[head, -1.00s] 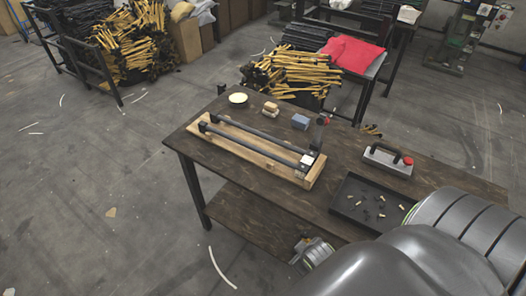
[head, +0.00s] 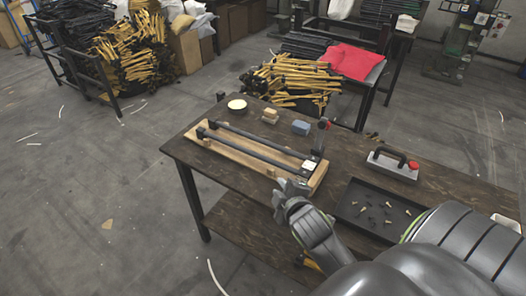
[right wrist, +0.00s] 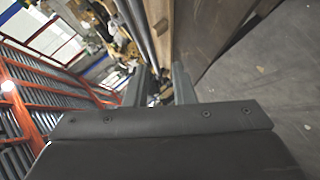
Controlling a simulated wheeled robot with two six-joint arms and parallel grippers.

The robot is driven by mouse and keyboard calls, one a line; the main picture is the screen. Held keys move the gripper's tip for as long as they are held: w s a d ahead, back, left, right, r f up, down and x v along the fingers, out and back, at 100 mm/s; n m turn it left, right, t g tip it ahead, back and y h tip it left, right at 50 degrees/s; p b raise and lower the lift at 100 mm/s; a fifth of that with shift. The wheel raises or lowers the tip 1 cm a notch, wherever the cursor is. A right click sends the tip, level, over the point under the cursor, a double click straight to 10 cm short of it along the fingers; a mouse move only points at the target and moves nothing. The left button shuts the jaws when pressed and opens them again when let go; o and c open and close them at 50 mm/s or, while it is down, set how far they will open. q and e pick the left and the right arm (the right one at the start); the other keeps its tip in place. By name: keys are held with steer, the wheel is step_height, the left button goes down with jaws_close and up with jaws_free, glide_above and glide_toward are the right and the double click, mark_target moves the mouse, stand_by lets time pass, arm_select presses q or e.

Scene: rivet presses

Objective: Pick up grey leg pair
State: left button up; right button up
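The grey leg pair (head: 262,146) is two long dark grey bars, side by side on a wooden fixture board (head: 236,154) on the table. It also shows in the right wrist view as parallel bars (right wrist: 139,32) at the top. A white patch (head: 309,165) sits at its right end. My right gripper (head: 290,186) is at the table's front edge, just in front of the board's right end and apart from the bars. In the right wrist view its two fingers (right wrist: 158,88) stand apart with nothing clearly held between them. My left gripper is out of view.
On the brown table (head: 350,163) are a pale round dish (head: 237,105), small wooden blocks (head: 270,115), a blue block (head: 301,128), a handled tool with a red knob (head: 392,165) and a black tray (head: 362,221) of small brass pieces. A rack of yellow parts (head: 290,80) stands behind.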

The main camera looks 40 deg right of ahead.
steer(key=w+n+t, duration=0.1)
steer(key=w, duration=0.2)
glide_toward(259, 157)
steer(key=x, duration=0.3)
steer(key=shift+w+f, duration=0.1)
steer(key=shift+w, duration=0.1)
steer(key=shift+x, duration=3.05)
steer(key=shift+d, duration=0.1)
jaws_close()
